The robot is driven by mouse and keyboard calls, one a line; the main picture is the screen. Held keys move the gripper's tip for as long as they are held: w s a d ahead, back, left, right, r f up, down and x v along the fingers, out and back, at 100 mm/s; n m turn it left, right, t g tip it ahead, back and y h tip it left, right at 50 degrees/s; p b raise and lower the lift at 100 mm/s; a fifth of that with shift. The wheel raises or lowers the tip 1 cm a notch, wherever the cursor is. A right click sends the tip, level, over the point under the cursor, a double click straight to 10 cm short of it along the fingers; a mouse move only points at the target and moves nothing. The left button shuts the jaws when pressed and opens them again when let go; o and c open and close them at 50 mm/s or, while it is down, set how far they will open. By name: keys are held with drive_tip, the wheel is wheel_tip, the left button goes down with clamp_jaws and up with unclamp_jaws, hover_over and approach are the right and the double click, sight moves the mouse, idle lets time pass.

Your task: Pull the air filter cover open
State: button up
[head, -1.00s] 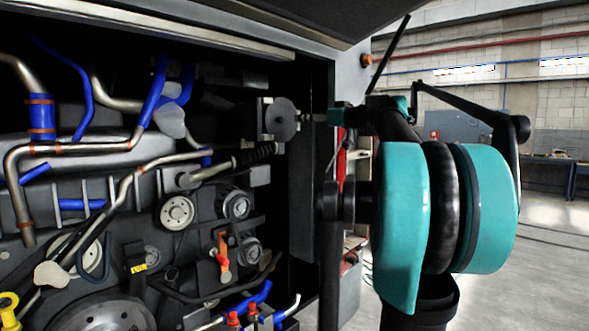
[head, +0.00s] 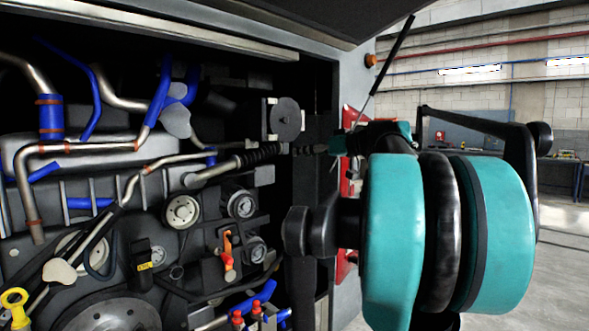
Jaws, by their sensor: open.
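A round dark disc (head: 285,119) on a block-shaped housing sits at the upper right of the engine bay; it may be the air filter cover, but I cannot tell for sure. It looks closed against its housing. My gripper (head: 312,149) is a small dark shape at the end of my teal and black arm, pointing left at the bay's right edge. It appears just below and right of the disc, with a gap between them in the picture. The fingers are small and dark against the dark bay. I see nothing held.
The engine bay holds metal pipes, blue hoses and pulleys (head: 240,204). An orange-red handle (head: 228,250) and a yellow ring handle (head: 15,299) are lower down. A raised panel (head: 290,15) overhangs the bay. The bay's right side wall stands close to my arm. Open floor lies right.

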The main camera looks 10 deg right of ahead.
drive_tip(key=shift+g, duration=0.5)
drive_tip(key=shift+s+a+f, duration=0.1)
drive_tip(key=shift+a+f, duration=0.35)
drive_tip(key=shift+f, duration=0.3)
drive_tip(key=shift+s+a+f, duration=0.1)
drive_tip(key=shift+a+f, duration=0.4)
drive_tip(key=shift+f, duration=0.25)
drive_tip(key=shift+s+a+f, duration=0.1)
drive_tip(key=shift+a+f, duration=0.35)
drive_tip(key=shift+f, duration=0.3)
drive_tip(key=shift+f, duration=0.1)
